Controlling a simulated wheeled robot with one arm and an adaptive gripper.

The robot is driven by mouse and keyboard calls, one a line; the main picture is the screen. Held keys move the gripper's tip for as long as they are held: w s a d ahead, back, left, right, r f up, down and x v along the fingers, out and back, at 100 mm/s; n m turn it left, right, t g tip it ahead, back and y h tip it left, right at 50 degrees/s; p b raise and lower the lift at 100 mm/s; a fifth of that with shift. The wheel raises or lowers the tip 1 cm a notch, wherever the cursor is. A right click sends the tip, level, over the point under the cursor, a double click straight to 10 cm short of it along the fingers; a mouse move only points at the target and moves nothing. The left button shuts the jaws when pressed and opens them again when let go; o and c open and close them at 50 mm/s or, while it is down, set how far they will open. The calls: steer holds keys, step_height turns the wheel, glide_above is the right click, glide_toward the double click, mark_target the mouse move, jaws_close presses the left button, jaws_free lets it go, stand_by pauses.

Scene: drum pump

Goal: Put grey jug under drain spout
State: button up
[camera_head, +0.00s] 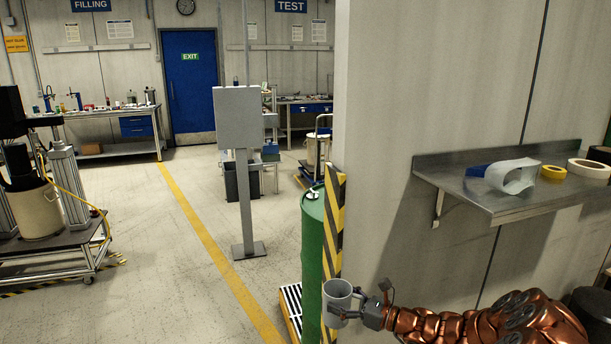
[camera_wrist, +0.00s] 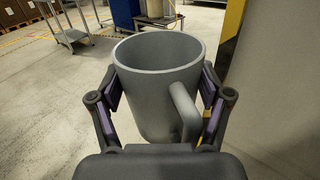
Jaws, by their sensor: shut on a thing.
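The grey jug (camera_head: 337,297) is upright at the bottom middle of the head view, in front of the green drum (camera_head: 313,235). My gripper (camera_head: 352,303) is shut on the jug and holds it in the air. In the wrist view the jug (camera_wrist: 158,85) is empty, with its handle towards my palm. The fingers of my gripper (camera_wrist: 158,100) press its two sides. The drum stands behind the wall corner, and its right side is hidden. No drain spout can be made out in either view.
A wall corner with a yellow-black guard (camera_head: 333,225) stands right beside the drum. A steel shelf (camera_head: 470,195) with a tape dispenser and tape rolls juts out at right. A grey sign post (camera_head: 242,190) stands left of the drum. The floor at left centre is clear.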

steer(key=s+d+r+m+t+p, duration=0.1)
steer(key=s+d+r+p, duration=0.1)
steer(key=s+d+r, duration=0.2)
steer(key=d, duration=0.3)
steer(key=shift+s+d+r+h, duration=0.3)
steer(key=shift+d, duration=0.05)
